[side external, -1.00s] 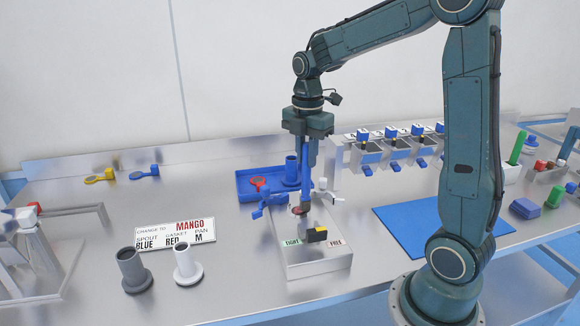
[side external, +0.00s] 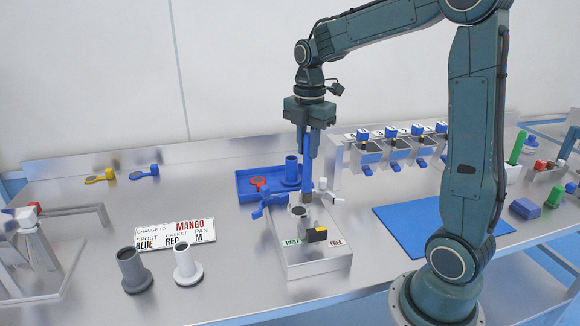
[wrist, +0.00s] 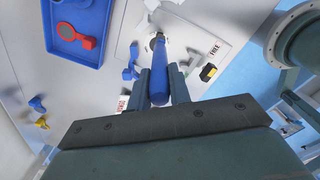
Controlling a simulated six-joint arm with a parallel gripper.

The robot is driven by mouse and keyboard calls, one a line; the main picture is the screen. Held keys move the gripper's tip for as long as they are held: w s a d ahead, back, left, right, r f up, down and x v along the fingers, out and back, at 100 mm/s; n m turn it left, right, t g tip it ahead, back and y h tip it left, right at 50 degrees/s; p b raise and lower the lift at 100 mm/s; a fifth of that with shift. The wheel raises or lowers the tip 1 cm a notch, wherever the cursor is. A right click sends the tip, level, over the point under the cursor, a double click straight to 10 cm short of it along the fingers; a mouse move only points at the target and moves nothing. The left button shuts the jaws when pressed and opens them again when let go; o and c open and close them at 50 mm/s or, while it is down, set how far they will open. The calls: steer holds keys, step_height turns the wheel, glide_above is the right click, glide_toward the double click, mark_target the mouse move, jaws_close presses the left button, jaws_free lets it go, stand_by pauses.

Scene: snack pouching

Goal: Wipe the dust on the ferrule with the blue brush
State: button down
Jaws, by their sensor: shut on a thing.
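My gripper (side external: 308,152) is shut on the upright blue brush (side external: 307,170), whose long handle runs down between the fingers. In the wrist view the brush (wrist: 159,70) points away from the fingers toward the small grey ferrule. The ferrule (side external: 299,212) stands on the metal fixture block (side external: 310,268), just below and in front of the brush's lower end. Whether the bristles touch it I cannot tell. Dust on the ferrule is too small to make out.
A yellow-and-black part (side external: 317,234) sits on the block. A blue tray (side external: 250,190) with a red-handled ring lies behind. Two spouts (side external: 132,271) stand front left; a blue mat (side external: 408,226) lies right.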

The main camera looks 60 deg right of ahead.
steer(key=shift+r, duration=2.9)
